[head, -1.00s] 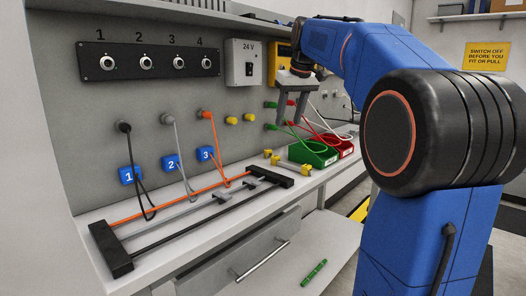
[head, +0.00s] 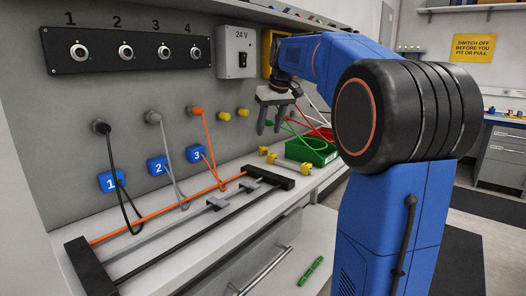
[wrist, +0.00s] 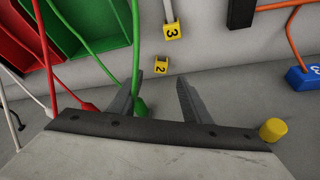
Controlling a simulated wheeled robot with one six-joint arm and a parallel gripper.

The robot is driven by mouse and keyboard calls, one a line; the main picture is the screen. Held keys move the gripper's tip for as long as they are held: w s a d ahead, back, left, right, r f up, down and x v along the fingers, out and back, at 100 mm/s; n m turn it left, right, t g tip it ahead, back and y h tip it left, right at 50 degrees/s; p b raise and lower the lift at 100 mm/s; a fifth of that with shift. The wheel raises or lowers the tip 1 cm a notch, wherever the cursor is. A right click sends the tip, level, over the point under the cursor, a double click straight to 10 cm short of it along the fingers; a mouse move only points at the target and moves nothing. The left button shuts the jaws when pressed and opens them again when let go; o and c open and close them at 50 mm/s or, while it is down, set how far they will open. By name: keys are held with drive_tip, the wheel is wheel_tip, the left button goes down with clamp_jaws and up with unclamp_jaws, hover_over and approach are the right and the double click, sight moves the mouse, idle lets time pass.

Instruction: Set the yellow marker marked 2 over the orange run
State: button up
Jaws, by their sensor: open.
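In the wrist view the yellow marker marked 2 (wrist: 161,66) lies on the grey bench top just past my fingertips, roughly in line with the gap between them. In the head view several small yellow markers (head: 272,158) lie behind the black end block; their numbers are too small to read there. My gripper (head: 271,131) is open and empty, pointing down above that area; its fingers show apart in the wrist view (wrist: 160,78). The orange run (head: 170,208) is the rearmost of three bars between two black end blocks, left of my gripper.
A yellow marker marked 3 (wrist: 173,32) sits close beyond marker 2. Green (head: 312,150) and red bins stand right of the markers. A green cable (wrist: 136,50) hangs close to my left finger. Blue tags (head: 112,181) and cables hang over the bars' rear.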

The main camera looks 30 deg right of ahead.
sight(264, 147)
drive_tip(key=x, duration=0.9)
drive_tip(key=shift+a+r, duration=0.1)
drive_tip(key=shift+a, duration=0.05)
clamp_jaws()
